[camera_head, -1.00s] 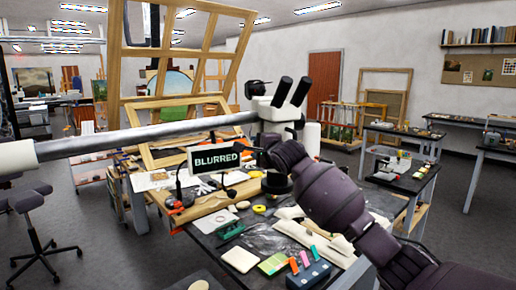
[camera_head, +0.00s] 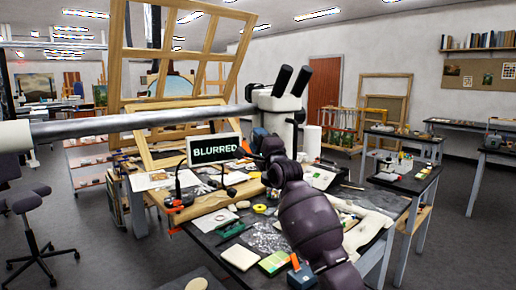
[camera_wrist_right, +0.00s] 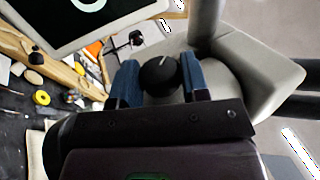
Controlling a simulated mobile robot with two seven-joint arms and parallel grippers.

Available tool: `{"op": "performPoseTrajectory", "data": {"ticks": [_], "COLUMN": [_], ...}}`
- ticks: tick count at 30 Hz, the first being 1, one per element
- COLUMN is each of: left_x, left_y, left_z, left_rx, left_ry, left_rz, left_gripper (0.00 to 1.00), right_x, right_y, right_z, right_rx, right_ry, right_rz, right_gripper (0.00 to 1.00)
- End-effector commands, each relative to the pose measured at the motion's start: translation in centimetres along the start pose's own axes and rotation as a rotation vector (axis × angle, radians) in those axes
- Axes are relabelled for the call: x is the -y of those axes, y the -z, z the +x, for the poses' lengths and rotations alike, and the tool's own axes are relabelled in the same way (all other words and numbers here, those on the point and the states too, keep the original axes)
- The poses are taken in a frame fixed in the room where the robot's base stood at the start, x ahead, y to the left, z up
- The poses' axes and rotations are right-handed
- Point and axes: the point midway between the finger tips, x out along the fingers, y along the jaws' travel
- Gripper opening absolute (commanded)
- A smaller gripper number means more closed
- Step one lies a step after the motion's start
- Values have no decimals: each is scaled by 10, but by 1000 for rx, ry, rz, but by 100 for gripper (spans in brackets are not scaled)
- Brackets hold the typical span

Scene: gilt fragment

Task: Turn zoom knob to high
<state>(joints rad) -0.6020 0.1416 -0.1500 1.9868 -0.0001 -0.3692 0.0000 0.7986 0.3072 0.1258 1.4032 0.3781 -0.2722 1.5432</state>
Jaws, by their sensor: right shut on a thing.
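The microscope head (camera_head: 278,102), pale with two black eyepieces, hangs on a grey boom arm above the bench. The black zoom knob (camera_wrist_right: 158,77) is on its side in the right wrist view, with a white mark pointing up and slightly right. My right gripper (camera_wrist_right: 158,80) has its blue fingers on either side of the knob and is shut on it. In the head view the right gripper (camera_head: 262,140) is just below the microscope head, and the knob is hidden there. A screen (camera_head: 214,149) beside it reads "BLURRED". My left gripper is out of view.
The bench under the microscope is crowded with papers, a yellow tape roll (camera_head: 260,208), a white pad (camera_head: 239,257) and color cards (camera_head: 274,262). A wooden frame (camera_head: 180,60) stands behind. The boom arm (camera_head: 150,125) crosses at the left.

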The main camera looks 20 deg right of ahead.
Motion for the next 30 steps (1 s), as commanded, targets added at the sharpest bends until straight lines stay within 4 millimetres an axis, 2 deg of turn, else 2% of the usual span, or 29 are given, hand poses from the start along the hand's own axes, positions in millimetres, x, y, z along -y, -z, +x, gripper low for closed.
{"op": "performPoseTrajectory", "data": {"ticks": [1,13,14,18,30], "left_x": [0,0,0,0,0], "left_y": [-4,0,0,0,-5], "left_z": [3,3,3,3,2], "left_rx": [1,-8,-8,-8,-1], "left_ry": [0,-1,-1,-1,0], "left_rz": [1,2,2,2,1], "left_gripper": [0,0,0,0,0], "right_x": [-5,-3,-3,-2,-2], "right_y": [0,1,1,1,0], "right_z": [-1,0,0,0,-6], "right_rx": [0,0,0,0,1], "right_ry": [10,29,29,29,31], "right_rz": [0,1,1,0,1], "right_gripper": [18,18,45,65,65]}}
